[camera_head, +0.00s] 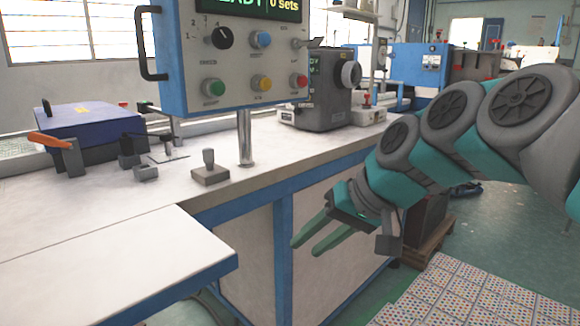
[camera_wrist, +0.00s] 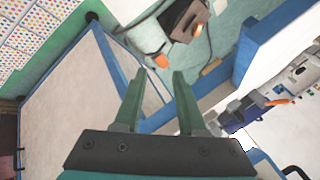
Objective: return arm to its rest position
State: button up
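My gripper (camera_head: 316,241) is at the end of my grey and teal arm, in front of the workbench's side, below the level of its white top. Its two green fingers are apart with nothing between them. In the wrist view my gripper (camera_wrist: 158,85) also shows open and empty, with the bench's side panel, the floor and an orange-tipped item beyond the fingertips. The arm reaches in from the right edge of the head view.
The white workbench (camera_head: 110,240) with blue edges fills the left. A control panel (camera_head: 240,50) stands on a post. A blue box (camera_head: 85,125) and a grey machine (camera_head: 330,95) sit on the bench. Dotted sheets (camera_head: 470,295) lie low at the right.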

jog(key=s+d+f+g+h, duration=0.2)
jog(key=s+d+f, duration=0.3)
jog(key=s+f, duration=0.6)
jog(key=s+d+f+m+g+h, duration=0.1)
jog(key=s+d+f+g+h, duration=0.2)
jog(key=s+d+f, duration=0.3)
jog(key=s+f+h, duration=0.1)
jog(key=s+f, duration=0.4)
jog(key=s, duration=0.1)
jog(key=shift+s+d+g+h, duration=0.15)
jog(key=shift+s+g+h, duration=0.15)
jog(key=shift+h, duration=0.1)
